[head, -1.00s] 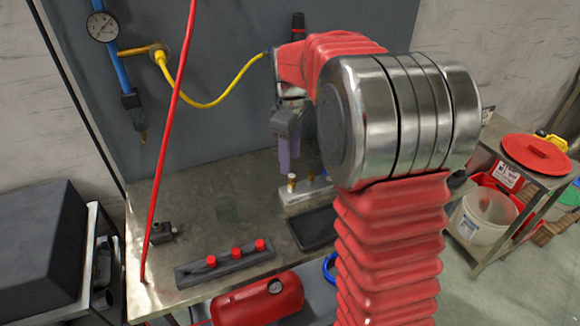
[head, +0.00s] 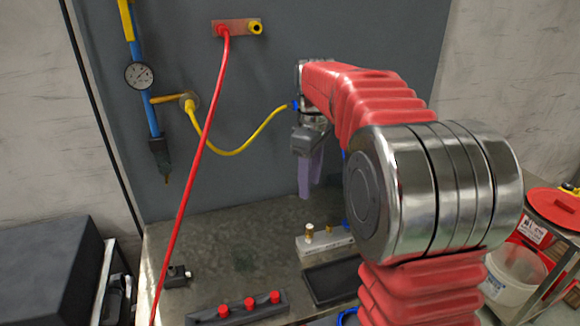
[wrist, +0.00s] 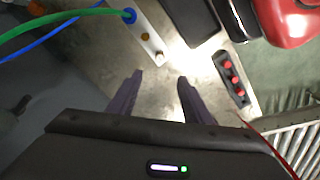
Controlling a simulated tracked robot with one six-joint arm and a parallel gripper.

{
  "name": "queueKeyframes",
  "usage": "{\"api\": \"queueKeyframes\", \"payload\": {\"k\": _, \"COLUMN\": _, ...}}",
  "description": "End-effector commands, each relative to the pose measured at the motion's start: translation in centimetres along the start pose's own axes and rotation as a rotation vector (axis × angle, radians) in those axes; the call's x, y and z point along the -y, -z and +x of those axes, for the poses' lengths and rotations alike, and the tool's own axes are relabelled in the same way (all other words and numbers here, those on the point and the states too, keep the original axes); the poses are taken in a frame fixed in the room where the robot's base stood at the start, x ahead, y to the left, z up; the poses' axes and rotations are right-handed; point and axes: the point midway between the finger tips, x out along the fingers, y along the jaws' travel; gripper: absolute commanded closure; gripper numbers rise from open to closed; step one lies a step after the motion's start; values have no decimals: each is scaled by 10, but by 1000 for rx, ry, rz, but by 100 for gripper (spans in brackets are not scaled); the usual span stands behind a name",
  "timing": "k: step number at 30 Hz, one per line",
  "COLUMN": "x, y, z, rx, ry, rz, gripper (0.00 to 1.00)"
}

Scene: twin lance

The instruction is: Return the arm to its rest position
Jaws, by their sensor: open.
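My gripper (head: 311,176) hangs pointing down above the back of the metal workbench (head: 235,235) in the head view. My red-sleeved arm with its large metal joint reaches in from the right and hides part of the bench. In the wrist view my gripper (wrist: 158,82) shows two purple-grey fingers spread apart. Nothing is between them, only bare bench top beyond.
A light block with brass fittings (head: 325,242), a dark tray (head: 331,282) and a bar with red knobs (head: 237,308) lie on the bench. A red hose (head: 195,165) and a yellow hose (head: 238,150) hang before the grey panel. A shelf (head: 545,235) stands right.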

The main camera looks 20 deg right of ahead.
Motion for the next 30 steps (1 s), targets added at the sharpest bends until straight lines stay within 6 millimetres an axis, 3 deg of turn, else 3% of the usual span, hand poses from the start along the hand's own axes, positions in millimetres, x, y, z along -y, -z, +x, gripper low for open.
{"api": "queueKeyframes", "payload": {"k": 11, "x": -6, "y": 4, "z": 1, "rx": -16, "ry": -21, "rz": 97, "gripper": 55}}
{"api": "queueKeyframes", "payload": {"k": 16, "x": -4, "y": 3, "z": 24, "rx": -20, "ry": -23, "rz": 235, "gripper": 55}}
{"api": "queueKeyframes", "payload": {"k": 23, "x": 21, "y": -9, "z": 42, "rx": -43, "ry": -40, "rz": 422, "gripper": 55}}
{"api": "queueKeyframes", "payload": {"k": 30, "x": 62, "y": -25, "z": 46, "rx": -93, "ry": -71, "rz": 580, "gripper": 55}}
